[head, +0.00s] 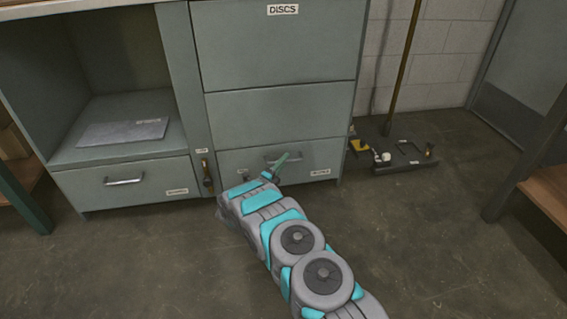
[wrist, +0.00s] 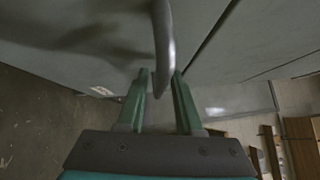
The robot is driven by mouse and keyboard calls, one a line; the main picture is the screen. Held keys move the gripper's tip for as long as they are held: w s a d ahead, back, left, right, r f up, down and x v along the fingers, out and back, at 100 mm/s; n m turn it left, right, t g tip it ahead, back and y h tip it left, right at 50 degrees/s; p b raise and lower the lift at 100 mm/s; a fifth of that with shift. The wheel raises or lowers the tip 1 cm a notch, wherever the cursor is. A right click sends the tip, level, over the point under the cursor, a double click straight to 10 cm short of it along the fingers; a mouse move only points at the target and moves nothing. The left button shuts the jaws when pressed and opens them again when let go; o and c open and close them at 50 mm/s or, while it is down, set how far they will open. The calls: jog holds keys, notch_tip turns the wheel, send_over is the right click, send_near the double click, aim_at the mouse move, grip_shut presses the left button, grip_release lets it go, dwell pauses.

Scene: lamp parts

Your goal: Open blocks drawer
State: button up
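In the head view, my gripper (head: 276,168) is low at the front of the bottom right drawer (head: 232,160) of the grey-green cabinet, at its metal handle (head: 284,157). The drawer looks closed; its small label (head: 320,172) is too small to read surely. In the wrist view, the curved handle (wrist: 163,35) reaches down between the two green fingers of my gripper (wrist: 161,76). The fingers stand apart, with a gap visible beside the handle, so they do not look clamped on it. My arm hides part of the drawer front in the head view.
Another closed drawer (head: 125,181) with a handle is at the bottom left, under an open shelf holding a flat grey panel (head: 124,132). A latch-like fitting (head: 206,172) is on the post between. A dark floor stand (head: 403,157) with a pole is to the right. Front floor is clear.

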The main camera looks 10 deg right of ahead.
grip_shut()
dwell(1.1)
